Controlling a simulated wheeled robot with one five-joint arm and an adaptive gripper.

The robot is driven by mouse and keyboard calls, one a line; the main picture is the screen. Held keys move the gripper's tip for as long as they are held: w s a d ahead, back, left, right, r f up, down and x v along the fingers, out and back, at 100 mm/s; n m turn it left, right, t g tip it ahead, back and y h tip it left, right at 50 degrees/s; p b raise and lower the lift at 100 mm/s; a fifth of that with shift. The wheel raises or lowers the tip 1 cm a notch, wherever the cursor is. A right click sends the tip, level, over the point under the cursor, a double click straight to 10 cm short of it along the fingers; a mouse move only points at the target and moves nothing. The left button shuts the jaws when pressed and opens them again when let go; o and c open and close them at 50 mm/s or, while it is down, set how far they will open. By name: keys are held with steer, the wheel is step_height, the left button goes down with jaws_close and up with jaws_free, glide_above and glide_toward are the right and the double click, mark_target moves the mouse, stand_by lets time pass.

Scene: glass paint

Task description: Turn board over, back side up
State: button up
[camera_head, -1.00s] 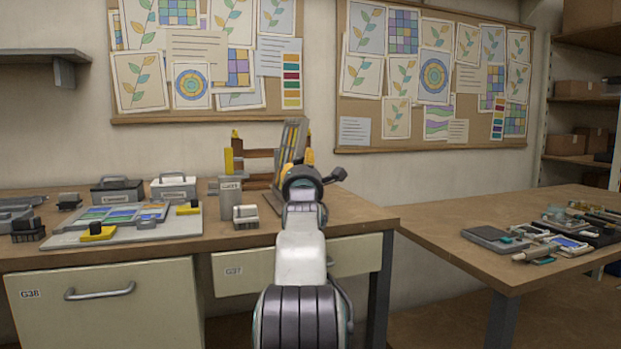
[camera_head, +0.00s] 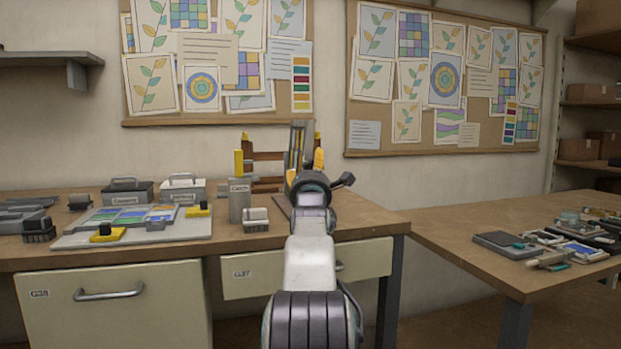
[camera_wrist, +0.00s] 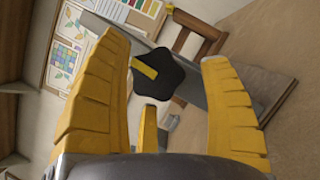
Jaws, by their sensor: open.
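A narrow grey board with coloured strips (camera_head: 297,142) stands nearly upright, close to edge-on, at the wooden rack on the desk. I cannot tell which side is its back. In the wrist view a grey panel (camera_wrist: 262,88), probably this board, runs diagonally beyond my fingers. A black knob-like piece with a yellow bar (camera_wrist: 172,78) shows in front of it. My gripper (camera_wrist: 165,50) is open, with its yellow fingers wide apart and nothing clearly held. In the head view, my arm hides most of my gripper (camera_head: 305,168) and the board's lower end.
The wooden rack (camera_head: 265,157) has yellow-tipped posts. A grey canister (camera_head: 240,203) and small block (camera_head: 256,220) stand left of my arm. A flat grey board with coloured panes (camera_head: 165,233) and yellow clamps lies further left. The right table (camera_head: 450,225) has bare wood at its left.

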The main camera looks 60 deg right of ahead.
steer(key=shift+s+a, duration=0.1)
steer(key=v, duration=1.1)
steer(key=shift+a+f, duration=0.2)
steer(key=shift+a, duration=0.1)
steer(key=shift+s, duration=0.15)
steer(key=shift+o, duration=0.2)
